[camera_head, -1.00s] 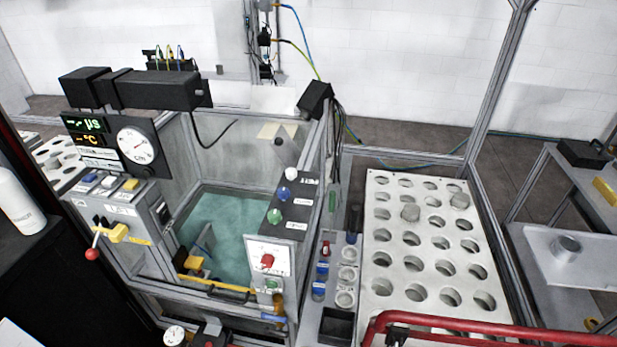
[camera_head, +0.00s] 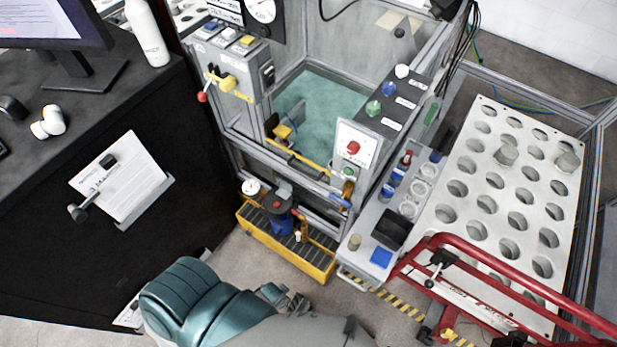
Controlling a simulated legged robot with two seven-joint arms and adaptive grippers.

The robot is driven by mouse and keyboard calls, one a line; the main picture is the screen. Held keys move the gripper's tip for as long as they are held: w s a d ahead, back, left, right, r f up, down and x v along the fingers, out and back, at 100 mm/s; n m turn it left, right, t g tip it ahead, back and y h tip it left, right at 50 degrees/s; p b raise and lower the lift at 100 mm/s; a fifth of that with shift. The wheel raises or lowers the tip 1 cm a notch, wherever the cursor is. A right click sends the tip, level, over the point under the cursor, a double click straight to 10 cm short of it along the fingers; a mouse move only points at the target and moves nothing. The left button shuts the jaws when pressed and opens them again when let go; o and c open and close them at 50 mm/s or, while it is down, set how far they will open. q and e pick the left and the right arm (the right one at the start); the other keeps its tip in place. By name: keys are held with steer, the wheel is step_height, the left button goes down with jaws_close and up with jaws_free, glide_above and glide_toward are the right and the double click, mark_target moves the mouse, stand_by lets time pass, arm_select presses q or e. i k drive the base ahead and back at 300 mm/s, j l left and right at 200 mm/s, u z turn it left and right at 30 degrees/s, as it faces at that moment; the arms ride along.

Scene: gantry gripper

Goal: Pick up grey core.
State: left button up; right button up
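Which one the task means cannot be told. A teal and grey arm of mine enters at the bottom. A small dark gripper-like part, taken as my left gripper (camera_head: 283,298), shows just beyond it, partly hidden; its finger opening is unclear. It is well left of the rack and apart from both cores. My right gripper is not in view.
Red tube rails (camera_head: 470,250) cross the rack's near side. The water tank (camera_head: 318,108) stands in a metal frame at centre. A yellow-edged floor box (camera_head: 290,245) is below it. A black cabinet with a monitor (camera_head: 50,25) fills the left. Some floor is clear near my arm.

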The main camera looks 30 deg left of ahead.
mark_target(356, 240)
steer(key=k+l+u, duration=0.15)
steer(key=u, duration=0.2)
steer(key=k+l, duration=0.1)
steer(key=l, duration=0.25)
steer(key=l+u, duration=0.1)
steer(key=l, duration=0.25)
steer(key=k+l, duration=0.15)
steer(key=l, duration=0.15)
steer(key=l+u, duration=0.05)
